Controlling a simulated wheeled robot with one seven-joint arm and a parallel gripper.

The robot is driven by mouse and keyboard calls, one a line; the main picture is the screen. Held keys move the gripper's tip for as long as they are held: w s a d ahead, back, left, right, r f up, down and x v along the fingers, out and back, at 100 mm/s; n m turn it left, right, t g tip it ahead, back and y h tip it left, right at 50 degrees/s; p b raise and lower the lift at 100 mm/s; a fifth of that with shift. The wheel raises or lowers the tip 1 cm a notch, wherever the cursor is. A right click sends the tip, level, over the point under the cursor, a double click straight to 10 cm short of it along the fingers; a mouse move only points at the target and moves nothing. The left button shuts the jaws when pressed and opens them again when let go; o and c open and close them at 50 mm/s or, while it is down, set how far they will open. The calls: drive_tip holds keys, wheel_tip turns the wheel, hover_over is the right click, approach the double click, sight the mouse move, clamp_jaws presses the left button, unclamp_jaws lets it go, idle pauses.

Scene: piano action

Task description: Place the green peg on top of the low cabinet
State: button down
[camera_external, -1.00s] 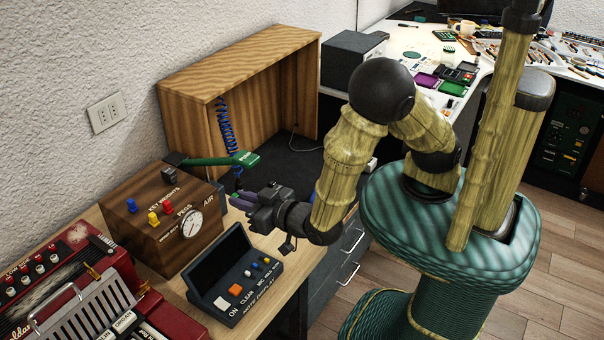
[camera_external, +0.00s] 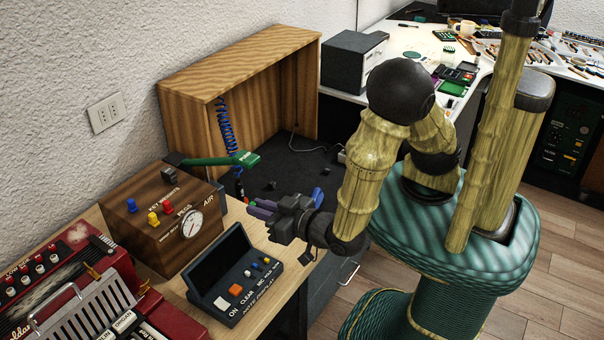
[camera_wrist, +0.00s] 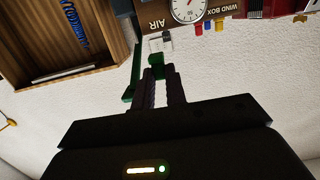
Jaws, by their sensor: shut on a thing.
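The green peg (camera_wrist: 155,64) shows between my fingertips in the wrist view. My gripper (camera_external: 254,208) is shut on it and holds it above the bench, in front of the wooden box. In the external view the peg is hardly visible at the purple fingers. A wooden cabinet (camera_external: 238,62) with an open front stands against the wall behind the gripper, with a bare flat top. Its corner and inside also show in the wrist view (camera_wrist: 108,30). I cannot tell for certain that this is the low cabinet. The gripper is in front of it and below its top.
A blue coiled cord (camera_external: 227,125) hangs at the cabinet. A small black console (camera_external: 235,275) and a red accordion (camera_external: 75,290) stand in front. A grey box (camera_external: 350,62) is beside the cabinet.

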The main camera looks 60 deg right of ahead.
drive_tip(key=shift+r, duration=0.1)
drive_tip(key=w+d+r+m+g+h+p, duration=0.1)
drive_tip(key=d+r+m+h+p, duration=0.4)
drive_tip(key=d+r, duration=0.55)
drive_tip(key=w+d+r+m+g+h+p, duration=0.2)
drive_tip(key=w+d+h, duration=0.1)
drive_tip(key=w+d, duration=0.35)
drive_tip(key=w+d+r+m+g+h+p, duration=0.1)
drive_tip(key=w+d+r+h, duration=0.2)
drive_tip(key=w+d, duration=0.3)
drive_tip(key=w+d+f+n+t+y, duration=0.3)
drive_tip(key=w+f+n+y, duration=0.2)
drive_tip(key=w+f+y, duration=0.45)
drive_tip(key=s+d+f+n, duration=0.1)
drive_tip(key=d+f, duration=0.1)
drive_tip(key=f, duration=0.6)
drive_tip(key=s+d+f+n+t+y, duration=0.1)
drive_tip(key=d+f+n, duration=0.1)
drive_tip(key=f, duration=0.5)
drive_tip(key=shift+d+f+p, duration=0.4)
drive_tip(key=shift+d+p, duration=0.05)
drive_tip(key=shift+d, duration=0.1)
drive_tip(key=shift+y, duration=0.25)
